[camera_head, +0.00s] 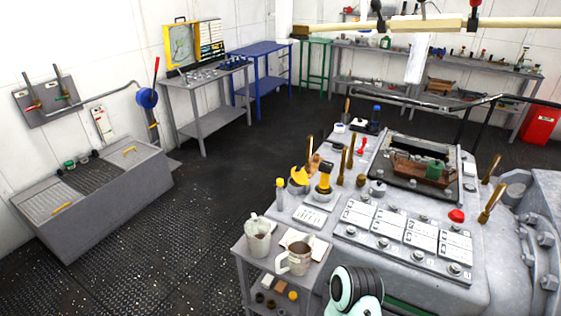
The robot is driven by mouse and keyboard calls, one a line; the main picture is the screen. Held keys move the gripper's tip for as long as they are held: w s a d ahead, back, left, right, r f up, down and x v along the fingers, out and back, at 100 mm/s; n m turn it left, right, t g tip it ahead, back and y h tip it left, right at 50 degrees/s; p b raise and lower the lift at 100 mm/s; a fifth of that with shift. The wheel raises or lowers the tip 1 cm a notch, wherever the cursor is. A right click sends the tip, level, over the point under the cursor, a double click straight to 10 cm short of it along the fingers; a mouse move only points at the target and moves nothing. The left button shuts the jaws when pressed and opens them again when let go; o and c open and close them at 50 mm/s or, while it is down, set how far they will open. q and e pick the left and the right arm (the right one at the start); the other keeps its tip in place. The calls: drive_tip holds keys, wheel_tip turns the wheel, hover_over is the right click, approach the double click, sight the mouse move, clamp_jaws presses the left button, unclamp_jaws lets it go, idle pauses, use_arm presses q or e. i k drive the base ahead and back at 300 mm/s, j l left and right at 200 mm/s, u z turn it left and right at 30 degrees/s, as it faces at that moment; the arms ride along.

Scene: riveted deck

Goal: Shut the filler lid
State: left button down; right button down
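I cannot tell for certain which part is the filler lid. On the grey riveted deck (395,272) two yellow-and-dark fittings stand near the left edge: a yellow one with a raised, tilted piece (298,180) and a yellow-topped one with a dark body (324,180). A red round cap (456,216) sits at the right of the white labelled panels. A framed rectangular opening (400,190) lies at the back of the deck, with small objects inside. A mint-and-black part of my own arm shows at the bottom edge. Neither gripper's fingers show.
A small grey shelf cart (243,252) with a pitcher (258,236) and a metal mug (297,257) stands against the deck's left side. Upright brass handles (350,150) rise from the deck. Open floor (200,220) lies to the left, before a grey sloped chest (95,205).

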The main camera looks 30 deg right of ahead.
sight(299, 174)
drive_tip(key=i+j+u, duration=0.55)
drive_tip(key=i+u, duration=0.35)
drive_tip(key=i+z, duration=0.2)
drive_tip(key=i, duration=0.3)
drive_tip(key=i+j+z, duration=0.2)
drive_tip(key=i, duration=0.3)
drive_tip(key=i+j+z, duration=0.15)
drive_tip(key=i, duration=0.35)
drive_tip(key=i+l+z, duration=0.1)
drive_tip(key=i+z, duration=0.6)
drive_tip(key=z, duration=0.2)
drive_tip(key=i+z, duration=0.3)
drive_tip(key=z, duration=0.15)
drive_tip(key=j, duration=0.05)
